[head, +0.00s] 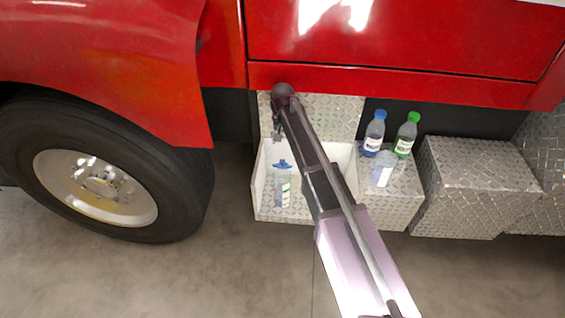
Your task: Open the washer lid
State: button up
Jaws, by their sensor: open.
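An open box (263,190) with pale inner walls stands low beside the truck. A diamond-plate panel (340,115), which looks like its lid, stands upright behind the opening. Inside the box is a clear bottle (282,188) with a blue top and a pale label. I see no other part that is clearly a washer lid. My gripper (277,132) is small and dark at the arm's far end, in front of the panel's left part. It is open and appears empty. I cannot tell whether it touches the panel. My arm hides part of the box and panel.
On the closed diamond-plate box (400,207) to the right stand a blue-capped bottle (374,133), a green-capped bottle (406,135) and a clear bottle (383,168). Another box (475,185) is farther right. The truck's wheel (105,165) is left; the red body (400,45) overhangs above.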

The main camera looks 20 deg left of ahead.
aim_at(282, 163)
jog(key=shift+f+b, duration=4.3)
jog(key=shift+f, duration=0.3)
grip_shut()
